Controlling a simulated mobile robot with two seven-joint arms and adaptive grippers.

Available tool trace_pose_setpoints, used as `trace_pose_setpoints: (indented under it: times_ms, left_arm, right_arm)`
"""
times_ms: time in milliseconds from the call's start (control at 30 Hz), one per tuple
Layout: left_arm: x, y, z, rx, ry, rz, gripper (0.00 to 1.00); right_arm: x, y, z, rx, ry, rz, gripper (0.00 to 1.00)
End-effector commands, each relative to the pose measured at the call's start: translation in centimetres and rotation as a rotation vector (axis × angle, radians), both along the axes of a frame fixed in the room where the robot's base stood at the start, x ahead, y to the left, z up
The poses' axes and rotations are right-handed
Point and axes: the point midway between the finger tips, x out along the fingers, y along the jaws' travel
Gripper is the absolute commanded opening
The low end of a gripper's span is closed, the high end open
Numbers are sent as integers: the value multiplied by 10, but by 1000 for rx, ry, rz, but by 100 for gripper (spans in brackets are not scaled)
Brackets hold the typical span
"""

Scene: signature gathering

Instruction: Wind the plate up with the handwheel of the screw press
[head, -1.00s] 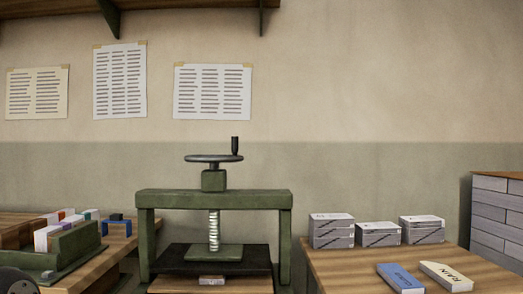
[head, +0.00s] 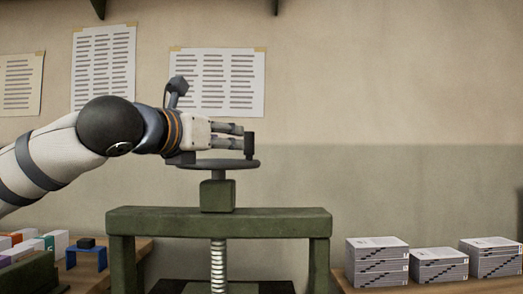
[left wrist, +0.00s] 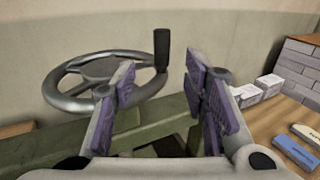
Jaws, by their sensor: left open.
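The handwheel (head: 190,163) is a dark spoked ring on top of the green screw press (head: 220,222). Its upright black handle (head: 249,146) stands at the right of the rim; it also shows in the left wrist view (left wrist: 161,50). My left gripper (head: 241,136) is just above the wheel, its fingers pointing right at the handle. It is open. In the left wrist view the handle stands in the gap between the two purple-padded fingers, with space on both sides. The threaded screw (head: 218,264) runs down below the beam. My right gripper is out of view.
Grey-white boxes (head: 377,262) stand on the right table. A blue block (left wrist: 293,152) lies there in the left wrist view. At the left are a green rack of coloured cards and a small blue stand (head: 86,256). Papers (head: 217,83) hang on the wall behind.

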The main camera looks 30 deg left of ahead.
Motion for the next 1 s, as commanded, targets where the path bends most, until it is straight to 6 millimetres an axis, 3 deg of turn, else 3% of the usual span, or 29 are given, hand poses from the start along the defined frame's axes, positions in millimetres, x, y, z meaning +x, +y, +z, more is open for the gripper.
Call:
trace_pose_setpoints:
  times_ms: [200, 400, 567, 800, 1000]
  left_arm:
    - [57, 5, -6, 6, 12, 2, 40]
    - [97, 10, -3, 7, 6, 1, 40]
    - [110, 11, -3, 9, 5, 0, 40]
    - [111, 11, -3, 9, 5, -1, 40]
    - [111, 11, -3, 9, 5, -1, 0]
  right_arm:
    - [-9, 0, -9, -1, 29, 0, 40]
    - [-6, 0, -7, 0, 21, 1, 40]
    - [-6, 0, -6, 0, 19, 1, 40]
    - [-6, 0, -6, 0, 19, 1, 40]
    - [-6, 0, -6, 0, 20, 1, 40]
